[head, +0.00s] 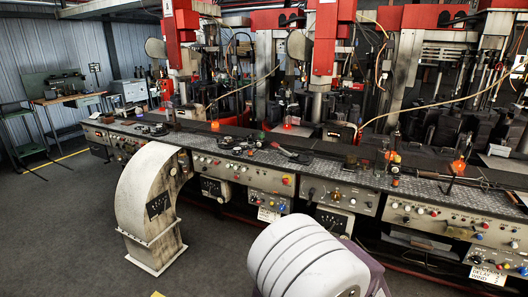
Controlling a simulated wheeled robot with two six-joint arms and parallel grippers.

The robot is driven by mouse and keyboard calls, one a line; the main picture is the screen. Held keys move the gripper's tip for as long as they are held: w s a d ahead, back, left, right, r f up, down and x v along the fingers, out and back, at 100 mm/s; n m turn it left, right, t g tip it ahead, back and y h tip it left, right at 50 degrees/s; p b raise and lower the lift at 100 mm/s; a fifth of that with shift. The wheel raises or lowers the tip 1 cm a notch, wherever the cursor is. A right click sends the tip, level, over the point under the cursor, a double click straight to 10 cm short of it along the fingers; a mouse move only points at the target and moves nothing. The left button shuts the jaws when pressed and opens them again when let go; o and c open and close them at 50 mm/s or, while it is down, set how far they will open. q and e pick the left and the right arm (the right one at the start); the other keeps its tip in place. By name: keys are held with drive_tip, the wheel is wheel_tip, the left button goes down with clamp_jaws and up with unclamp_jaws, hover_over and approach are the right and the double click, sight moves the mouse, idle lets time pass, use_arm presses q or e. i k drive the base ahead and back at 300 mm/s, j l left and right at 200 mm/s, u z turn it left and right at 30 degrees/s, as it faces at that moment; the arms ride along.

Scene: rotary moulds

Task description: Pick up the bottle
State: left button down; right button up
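A small glowing orange bottle-like shape (458,166) stands on the machine bench at the right. Another small orange shape (393,157) sits on the bench to its left, with a faint clear form around or above it. All are small, and I cannot tell which is the task's bottle. Neither of my grippers is in view.
A long bench (345,176) with knobs and buttons on its front runs across the view. A curved pale cabinet (155,200) stands before it at the left. A white ribbed rounded body (305,262) fills the lower centre. Grey floor (60,225) is open at the left.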

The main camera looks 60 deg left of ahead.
sight(384, 154)
drive_tip(key=u, duration=1.1)
drive_tip(key=i, duration=0.2)
drive_tip(key=l+u, duration=0.05)
